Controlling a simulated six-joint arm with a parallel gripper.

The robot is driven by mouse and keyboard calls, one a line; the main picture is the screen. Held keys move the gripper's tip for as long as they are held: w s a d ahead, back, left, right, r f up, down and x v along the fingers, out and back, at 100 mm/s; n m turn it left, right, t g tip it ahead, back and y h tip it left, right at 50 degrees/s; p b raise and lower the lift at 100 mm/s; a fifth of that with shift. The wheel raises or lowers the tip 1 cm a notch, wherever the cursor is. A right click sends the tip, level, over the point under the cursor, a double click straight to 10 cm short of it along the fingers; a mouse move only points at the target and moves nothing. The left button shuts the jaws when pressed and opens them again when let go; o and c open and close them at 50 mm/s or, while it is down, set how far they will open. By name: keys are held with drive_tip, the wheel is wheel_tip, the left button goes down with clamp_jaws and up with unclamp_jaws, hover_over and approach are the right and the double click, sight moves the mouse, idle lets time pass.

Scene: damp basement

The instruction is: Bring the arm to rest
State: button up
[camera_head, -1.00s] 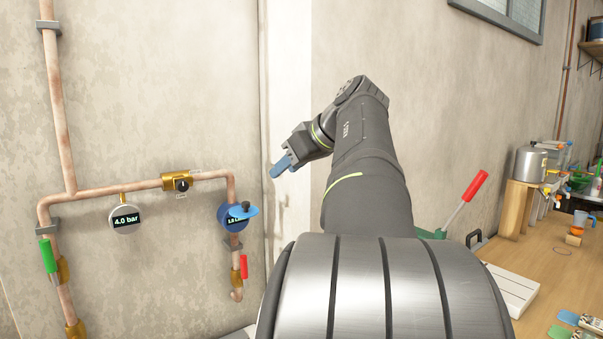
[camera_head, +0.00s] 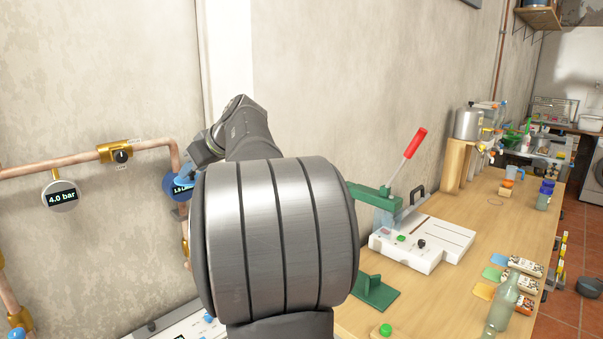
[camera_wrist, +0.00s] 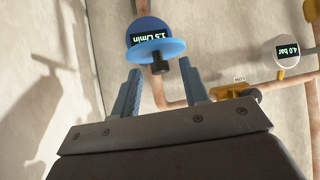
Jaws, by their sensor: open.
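My gripper (camera_wrist: 162,72) is open in the wrist view, with its two blue fingers apart and nothing visibly held. Beyond and between the fingertips is a round blue flow meter (camera_wrist: 146,25), its display upside down in this view, with a blue disc (camera_wrist: 158,48) and a black knob in front. In the head view my arm bends left toward the pipes. The flow meter (camera_head: 178,188) is partly covered there by my gripper's end, and the fingers are hard to make out. I cannot tell whether the fingers touch anything.
Copper pipe (camera_head: 60,168) runs along the wall with a white pressure gauge (camera_head: 60,197) reading 4.0 bar and a brass valve (camera_head: 120,153). On the right, a wooden bench (camera_head: 470,235) holds a green press with a red handle (camera_head: 415,142), a white panel (camera_head: 425,243) and a bottle (camera_head: 503,305).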

drive_tip(key=shift+w+a+f, duration=0.25)
drive_tip(key=shift+a+f, duration=0.1)
drive_tip(key=shift+a, duration=0.05)
drive_tip(key=shift+d, duration=0.1)
